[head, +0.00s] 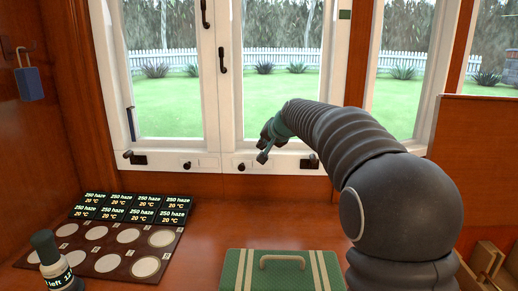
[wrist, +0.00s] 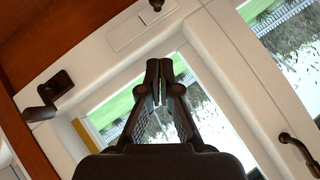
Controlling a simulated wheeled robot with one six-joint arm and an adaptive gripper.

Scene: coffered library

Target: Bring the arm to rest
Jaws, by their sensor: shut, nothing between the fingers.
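My gripper (head: 266,144) hangs in front of the lower frame of the window in the head view, above the wooden desk top (head: 210,225). My dark, ribbed arm arches to it from the lower right. In the wrist view the two fingers of my gripper (wrist: 159,70) meet at their tips with nothing between them. Behind them is the white window frame (wrist: 120,60). I cannot tell from these views how far the fingers are from the frame.
A dark board (head: 100,268) with pale discs and several small displays lies on the desk at left. A bottle (head: 58,270) stands at its front corner. A green striped case (head: 240,275) sits at front centre. Window handles (head: 187,166) jut from the frame. A blue padlock-like item (head: 30,84) hangs at left.

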